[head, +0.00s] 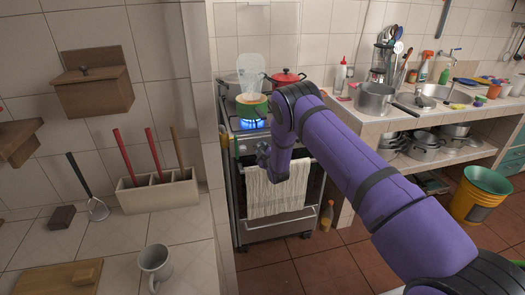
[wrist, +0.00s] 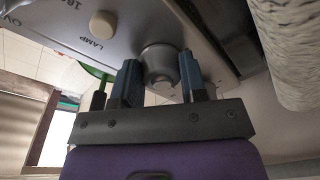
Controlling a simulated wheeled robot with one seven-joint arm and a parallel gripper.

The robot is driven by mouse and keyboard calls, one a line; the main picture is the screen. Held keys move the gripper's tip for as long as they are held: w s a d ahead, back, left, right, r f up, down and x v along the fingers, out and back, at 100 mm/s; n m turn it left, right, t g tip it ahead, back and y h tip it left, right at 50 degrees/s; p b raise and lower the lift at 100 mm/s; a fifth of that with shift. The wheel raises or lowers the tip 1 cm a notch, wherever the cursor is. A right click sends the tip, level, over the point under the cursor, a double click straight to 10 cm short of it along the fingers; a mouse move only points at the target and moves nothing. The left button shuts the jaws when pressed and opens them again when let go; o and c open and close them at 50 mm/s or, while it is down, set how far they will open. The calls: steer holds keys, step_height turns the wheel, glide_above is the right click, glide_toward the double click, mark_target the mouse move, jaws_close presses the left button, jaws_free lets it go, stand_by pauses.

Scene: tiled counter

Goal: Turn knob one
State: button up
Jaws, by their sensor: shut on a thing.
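A round grey metal knob (wrist: 160,58) sticks out of the stove's front panel (wrist: 130,25) in the wrist view. My gripper (wrist: 161,75) has one blue-grey finger on each side of the knob and is shut on it. The stove (head: 240,215) has a blue flame (head: 253,124) burning under a green pot (head: 252,108).
A pale button (wrist: 103,25) beside the lettering "LAMP" sits left of the knob. A red pot (head: 287,79) and a grey pot (head: 230,84) stand on the stove's back.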

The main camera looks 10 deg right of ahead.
steer(key=m, duration=0.4)
steer(key=shift+f, duration=0.1)
steer(key=m, duration=0.5)
steer(key=shift+t, duration=0.4)
steer(key=m, duration=0.4)
steer(key=shift+a+m+h, duration=0.15)
steer(key=shift+m+h, duration=0.25)
steer(key=m+h, duration=0.1)
steer(key=m, duration=0.4)
steer(key=shift+a, duration=0.1)
steer(key=shift+m, duration=0.3)
steer(key=o, duration=0.9)
